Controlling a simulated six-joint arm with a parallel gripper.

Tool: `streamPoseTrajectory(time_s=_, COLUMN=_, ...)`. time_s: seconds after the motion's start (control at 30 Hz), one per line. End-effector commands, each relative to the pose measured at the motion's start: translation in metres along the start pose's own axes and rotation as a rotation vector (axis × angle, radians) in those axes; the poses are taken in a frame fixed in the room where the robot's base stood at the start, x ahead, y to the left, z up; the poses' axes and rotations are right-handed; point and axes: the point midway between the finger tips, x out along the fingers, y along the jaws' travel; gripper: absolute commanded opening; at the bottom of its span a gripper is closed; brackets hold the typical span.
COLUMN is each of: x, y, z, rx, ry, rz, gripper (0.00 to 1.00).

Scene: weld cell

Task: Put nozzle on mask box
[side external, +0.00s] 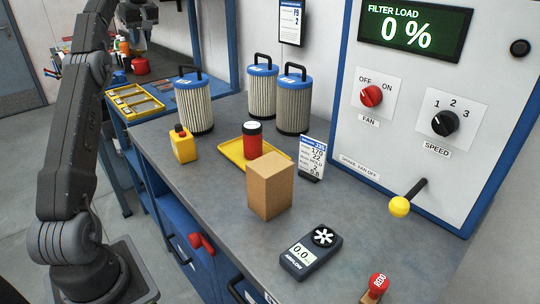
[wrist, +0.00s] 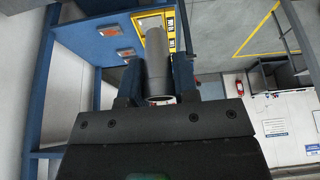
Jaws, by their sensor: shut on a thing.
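In the wrist view my gripper (wrist: 160,82) is shut on a grey cylinder, the nozzle (wrist: 157,50), which sticks out between the fingers, with its pale round end towards the camera. In the side view only part of my arm's end shows at the top left edge, and I cannot make out the nozzle there. A plain brown cardboard box (side external: 270,187) stands upright on the grey bench, apart from my gripper. It has no readable label, so I cannot tell whether it is the mask box.
On the bench (side external: 210,215) stand several blue-topped filters (side external: 193,103), a yellow tray (side external: 231,151) with a red can (side external: 252,140), a yellow block (side external: 182,146), a sign (side external: 312,157) and a meter (side external: 313,252). A yellow organiser (side external: 115,97) lies at left.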

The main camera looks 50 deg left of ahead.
Motion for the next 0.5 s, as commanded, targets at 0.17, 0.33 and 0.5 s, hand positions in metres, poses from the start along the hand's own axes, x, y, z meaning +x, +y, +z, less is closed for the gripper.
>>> streamPoseTrajectory(time_s=0.17, x=-0.019, y=0.019, z=0.023, rx=0.077, ry=0.001, rz=0.030, gripper=0.04)
streamPoseTrajectory(time_s=0.33, x=-0.041, y=0.038, z=0.053, rx=0.169, ry=0.001, rz=0.067, gripper=0.04)
streamPoseTrajectory(time_s=0.5, x=-0.073, y=0.058, z=0.105, rx=0.309, ry=0.001, rz=0.124, gripper=0.04)
